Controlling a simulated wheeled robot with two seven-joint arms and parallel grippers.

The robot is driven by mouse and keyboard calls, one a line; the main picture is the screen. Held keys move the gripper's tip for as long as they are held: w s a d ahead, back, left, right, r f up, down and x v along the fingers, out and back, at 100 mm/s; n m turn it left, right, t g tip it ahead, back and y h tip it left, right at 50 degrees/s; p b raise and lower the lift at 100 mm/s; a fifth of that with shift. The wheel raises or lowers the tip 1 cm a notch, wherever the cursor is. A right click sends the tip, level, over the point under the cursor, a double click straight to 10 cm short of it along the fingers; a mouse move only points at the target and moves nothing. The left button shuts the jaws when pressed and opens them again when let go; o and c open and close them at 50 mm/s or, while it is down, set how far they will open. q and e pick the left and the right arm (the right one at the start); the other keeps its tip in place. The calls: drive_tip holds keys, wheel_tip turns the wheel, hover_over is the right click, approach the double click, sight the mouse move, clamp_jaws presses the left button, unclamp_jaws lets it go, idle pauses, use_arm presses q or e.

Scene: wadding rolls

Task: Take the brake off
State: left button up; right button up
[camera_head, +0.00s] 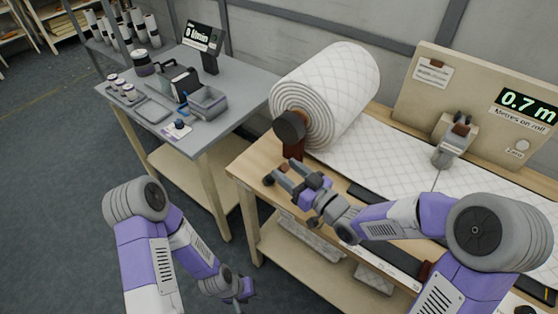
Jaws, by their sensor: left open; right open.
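The large white quilted wadding roll (335,85) lies at the left end of the wooden bench. A dark round hub (289,128) sticks out of its near end, with a red-brown upright part (294,149) below it. I cannot tell for sure which of these parts is the brake. My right gripper (277,173) is open over the bench's front left edge, just below the red-brown part, its fingers pointing up and left. I see nothing between its fingers. My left gripper (245,291) is open and low, in front of the bench and away from the roll.
Wadding runs right from the roll along the bench (260,160). A panel with a "0.7 m" display (528,104) stands behind it, with a grey device (452,140) in front. A grey side table (225,125) at left carries trays, jars and a screen. Floor at lower left is clear.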

drive_tip(key=shift+x, duration=2)
clamp_jaws()
